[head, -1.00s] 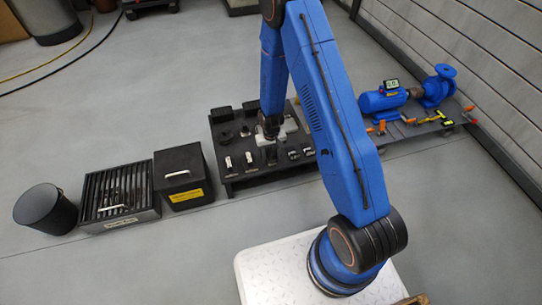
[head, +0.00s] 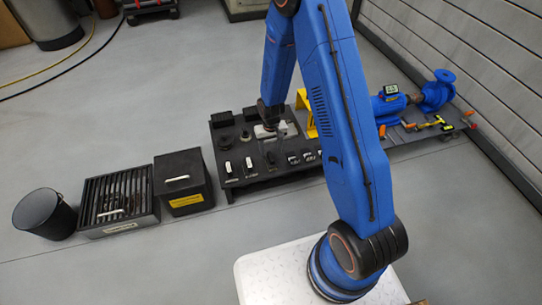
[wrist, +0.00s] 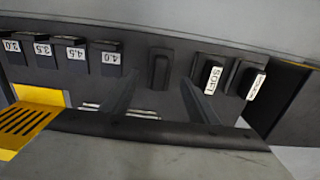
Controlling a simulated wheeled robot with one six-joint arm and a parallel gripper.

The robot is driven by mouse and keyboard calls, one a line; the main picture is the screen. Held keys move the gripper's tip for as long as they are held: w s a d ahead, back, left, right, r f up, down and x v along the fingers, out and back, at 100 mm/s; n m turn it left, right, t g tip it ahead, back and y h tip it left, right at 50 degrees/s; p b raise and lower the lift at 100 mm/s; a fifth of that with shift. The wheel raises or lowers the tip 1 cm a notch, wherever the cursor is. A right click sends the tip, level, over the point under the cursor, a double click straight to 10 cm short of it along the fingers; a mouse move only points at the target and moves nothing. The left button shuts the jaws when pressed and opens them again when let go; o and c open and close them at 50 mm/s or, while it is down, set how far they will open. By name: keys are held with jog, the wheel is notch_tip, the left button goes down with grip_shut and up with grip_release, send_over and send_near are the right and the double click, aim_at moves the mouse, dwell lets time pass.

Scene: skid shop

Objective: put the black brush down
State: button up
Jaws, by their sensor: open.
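A plain black block, which looks like the black brush (wrist: 160,70), stands upright in the tool rack between the block marked 4.0 and the block marked SOFT. It also shows as a small dark shape in the head view (head: 270,158). My gripper (wrist: 163,80) is open, with one dark finger on each side of the block in the wrist view. The fingers look apart from it, though I cannot tell the depth. In the head view my wrist is over the rack, and the fingertips are hard to make out.
The dark rack table (head: 250,181) holds several labelled blocks. A yellow bracket (head: 307,113) stands beside my arm, and a blue pump (head: 436,91) sits to the right. A black box (head: 183,180), a slatted bin (head: 120,203) and a round bin (head: 43,214) stand left. Open floor lies in front.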

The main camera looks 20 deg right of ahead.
jog(key=shift+r, duration=2.2)
notch_tip(320, 180, up, 15)
jog(key=t, duration=0.1)
send_over(271, 156)
jog(key=s+d, duration=0.2)
jog(key=s, duration=0.1)
jog(key=s+d+r+t, duration=0.15)
jog(key=s+r, duration=0.45)
jog(key=r, duration=0.6)
jog(key=s+d+r, duration=0.1)
jog(key=s+r, duration=0.3)
jog(key=s, duration=0.4)
jog(key=s+d+r+t, duration=0.1)
jog(key=s+r, duration=0.4)
jog(key=s, duration=0.3)
jog(key=s+d+r+t, duration=0.1)
jog(key=s+r, duration=0.3)
jog(key=s, duration=0.4)
jog(key=shift+d+r, duration=0.25)
jog(key=shift+r, duration=0.15)
jog(key=shift+o, duration=0.3)
jog(key=shift+s, duration=0.1)
